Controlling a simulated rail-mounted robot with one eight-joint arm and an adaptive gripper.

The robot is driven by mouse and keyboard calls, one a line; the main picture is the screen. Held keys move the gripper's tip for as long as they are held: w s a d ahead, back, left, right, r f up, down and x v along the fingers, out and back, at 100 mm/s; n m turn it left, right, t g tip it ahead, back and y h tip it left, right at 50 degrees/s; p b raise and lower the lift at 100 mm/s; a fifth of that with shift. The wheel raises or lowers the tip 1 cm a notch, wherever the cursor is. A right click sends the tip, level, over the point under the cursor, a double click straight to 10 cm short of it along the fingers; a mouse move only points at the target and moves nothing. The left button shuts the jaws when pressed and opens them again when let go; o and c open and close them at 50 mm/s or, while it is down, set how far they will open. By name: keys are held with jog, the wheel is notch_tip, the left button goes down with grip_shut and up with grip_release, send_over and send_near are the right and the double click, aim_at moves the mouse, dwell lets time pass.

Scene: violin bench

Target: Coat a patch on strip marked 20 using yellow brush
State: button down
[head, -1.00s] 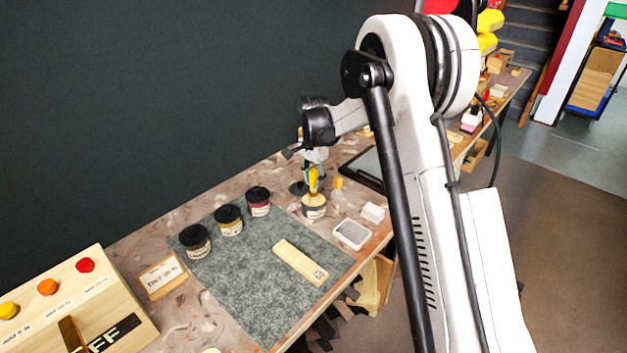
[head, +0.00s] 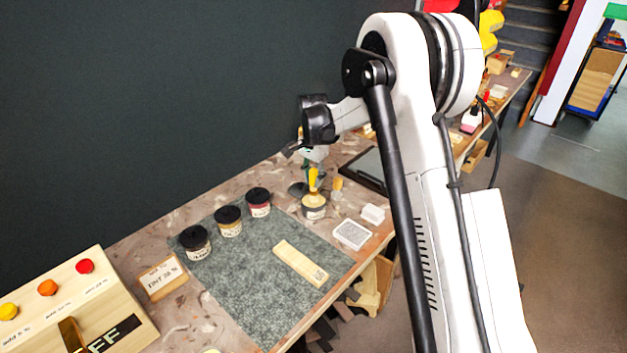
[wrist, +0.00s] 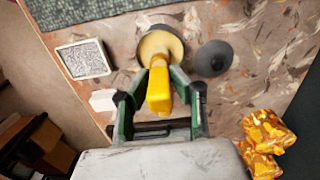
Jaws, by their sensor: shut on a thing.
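The yellow brush (wrist: 158,92) is between the fingers of my gripper (wrist: 159,78), which is shut on its handle. In the head view the brush (head: 313,178) stands roughly upright over an open jar (head: 314,208) with a pale label. The brush's lower end is at or in the jar's mouth (wrist: 160,46); its bristles are hidden. A pale wooden strip (head: 298,262) lies on the grey-green mat (head: 240,295). Its near end carries a small mark, too small to read surely. A dark round lid (wrist: 212,58) lies beside the open jar.
Three black-lidded jars (head: 228,220) stand along the mat's back edge. A sign (head: 163,277) and button box (head: 85,300) are at left. Amber lumps (wrist: 268,133) show in the wrist view.

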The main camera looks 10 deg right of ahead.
aim_at(314, 169)
jog(key=shift+r+p, duration=1)
jog(key=shift+r, duration=2.1)
